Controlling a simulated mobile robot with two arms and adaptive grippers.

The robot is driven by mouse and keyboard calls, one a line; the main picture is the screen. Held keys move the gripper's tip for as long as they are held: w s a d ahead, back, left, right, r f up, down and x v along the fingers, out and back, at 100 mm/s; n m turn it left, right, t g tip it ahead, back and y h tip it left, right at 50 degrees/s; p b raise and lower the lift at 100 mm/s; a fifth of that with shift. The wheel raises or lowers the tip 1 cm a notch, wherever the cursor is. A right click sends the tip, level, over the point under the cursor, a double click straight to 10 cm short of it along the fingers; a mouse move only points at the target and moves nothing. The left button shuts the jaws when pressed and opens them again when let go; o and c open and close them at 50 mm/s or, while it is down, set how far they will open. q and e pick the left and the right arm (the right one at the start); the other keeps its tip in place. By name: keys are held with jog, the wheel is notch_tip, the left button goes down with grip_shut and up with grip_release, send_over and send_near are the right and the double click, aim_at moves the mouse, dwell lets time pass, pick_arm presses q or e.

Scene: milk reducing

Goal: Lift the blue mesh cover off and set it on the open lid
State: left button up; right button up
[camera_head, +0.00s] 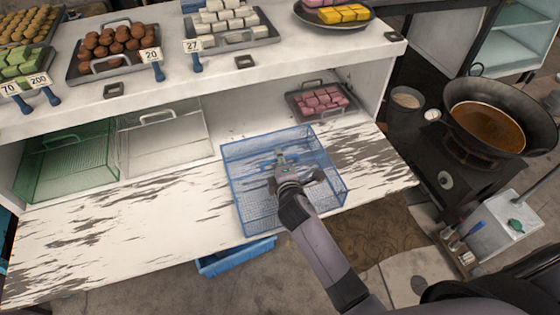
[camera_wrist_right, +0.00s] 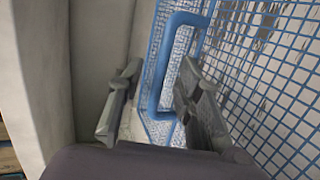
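The blue mesh cover (camera_head: 240,190) is over the worn white open lid (camera_head: 150,230), its near edge close to the lid's front edge. I cannot tell if its whole rim touches the lid. My right gripper (camera_head: 281,163) is at the cover's handle, above the mesh. In the right wrist view, the blue handle (camera_wrist_right: 155,75) lies between the fingers of my right gripper (camera_wrist_right: 158,105), which stand apart with visible gaps. The mesh (camera_wrist_right: 260,80) is close to the right finger. My left gripper is not in view.
A green mesh cover (camera_head: 75,160) and a clear cover (camera_head: 165,137) stand on the shelf to the left. A tray of pink sweets (camera_head: 318,101) is behind the blue cover. A blue crate (camera_head: 235,257) is below the lid. A wok (camera_head: 490,120) stands right.

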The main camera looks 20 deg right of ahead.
jog(key=shift+s, duration=0.1)
jog(key=v, duration=1.2)
jog(key=shift+f, duration=0.1)
jog(key=s+d+f+m+g+y, duration=0.1)
jog(key=s+d+f+m+g, duration=0.15)
jog(key=s+m+g, duration=0.45)
jog(key=s+d+f+m+g+y, duration=0.1)
jog(key=s+d+f+m+g, duration=0.15)
jog(key=s+m, duration=0.8)
jog(key=s+f+n+g, duration=0.1)
jog(key=s+f, duration=0.1)
jog(key=f, duration=1.2)
jog(key=s+f+n+g, duration=0.1)
jog(key=s+f+n, duration=0.15)
jog(key=f, duration=1.15)
jog(key=s+d+f+g, duration=0.1)
jog(key=s+d+f, duration=0.2)
jog(key=s+f, duration=1.2)
jog(key=shift+s+m+b, duration=0.3)
jog(key=shift+s+b, duration=0.15)
jog(key=shift+s, duration=0.25)
